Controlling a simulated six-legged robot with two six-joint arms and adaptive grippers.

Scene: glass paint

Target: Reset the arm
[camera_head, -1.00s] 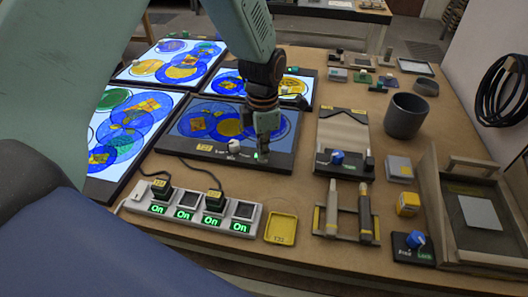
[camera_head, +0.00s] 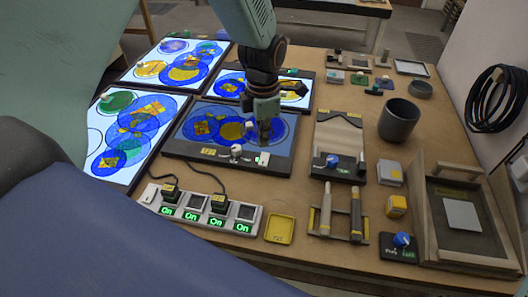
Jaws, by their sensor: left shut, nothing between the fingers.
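My left gripper (camera_head: 264,134) is shut and empty. It points down over the right part of a dim display panel (camera_head: 186,138) that shows blue circles with yellow shapes. The gripper hides part of that panel's picture. My right gripper is not in view.
Brighter lit panels stand behind and left. A power strip (camera_head: 200,208) with several green "On" labels lies in front. A yellow tray (camera_head: 280,229), a tool rack (camera_head: 338,222), a dark grey cup (camera_head: 399,119) and a wooden-framed tray (camera_head: 429,222) are to the right.

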